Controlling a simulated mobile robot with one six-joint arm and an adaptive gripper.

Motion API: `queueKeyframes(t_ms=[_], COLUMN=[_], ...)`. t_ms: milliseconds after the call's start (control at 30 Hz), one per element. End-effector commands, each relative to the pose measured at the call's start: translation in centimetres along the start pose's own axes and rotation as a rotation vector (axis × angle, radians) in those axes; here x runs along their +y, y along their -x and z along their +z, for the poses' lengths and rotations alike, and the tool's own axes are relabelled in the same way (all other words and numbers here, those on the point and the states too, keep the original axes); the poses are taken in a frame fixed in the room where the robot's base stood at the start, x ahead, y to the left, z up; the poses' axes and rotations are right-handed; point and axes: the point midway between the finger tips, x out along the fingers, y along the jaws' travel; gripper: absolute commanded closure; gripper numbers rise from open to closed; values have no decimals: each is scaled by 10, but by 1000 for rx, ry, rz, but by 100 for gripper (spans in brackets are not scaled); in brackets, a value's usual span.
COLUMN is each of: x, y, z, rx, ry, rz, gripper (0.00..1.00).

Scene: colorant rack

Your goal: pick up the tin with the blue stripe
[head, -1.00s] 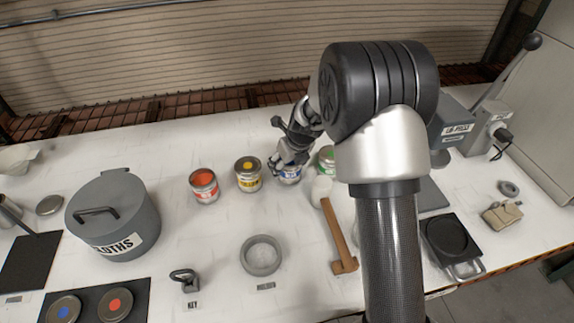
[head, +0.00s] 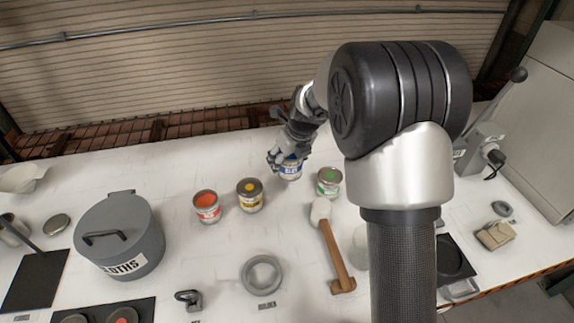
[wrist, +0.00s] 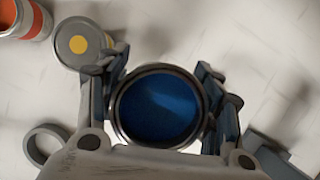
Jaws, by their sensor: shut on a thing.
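The tin with the blue stripe (head: 291,171) is in my gripper (head: 284,160) in the head view, behind the other tins. In the wrist view the open top of the blue tin (wrist: 159,106), filled with blue, sits between the two fingers of my gripper (wrist: 160,100), one on each side. The gripper is shut on the tin. The tin looks upright. It appears lifted off the table, though its base is partly hidden.
A yellow tin (head: 250,195) and a red tin (head: 206,207) stand to the left, a green tin (head: 328,182) to the right. A mallet (head: 334,250), a grey ring (head: 262,275) and a cloths pot (head: 120,240) are nearer.

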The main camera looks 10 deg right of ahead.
Motion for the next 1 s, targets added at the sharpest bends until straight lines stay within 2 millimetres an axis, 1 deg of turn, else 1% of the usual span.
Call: queueKeyframes(t_ms=[33, 200, 500, 700, 1000], x=[0, 0, 0, 0, 0], y=[8, 26, 51, 63, 74], z=[4, 11, 22, 27, 31], rx=[-3, -2, -2, -2, -1], ry=[0, 0, 0, 0, 0], rz=[-1, -1, -1, -1, 0], gripper=[72, 72, 72, 72, 72])
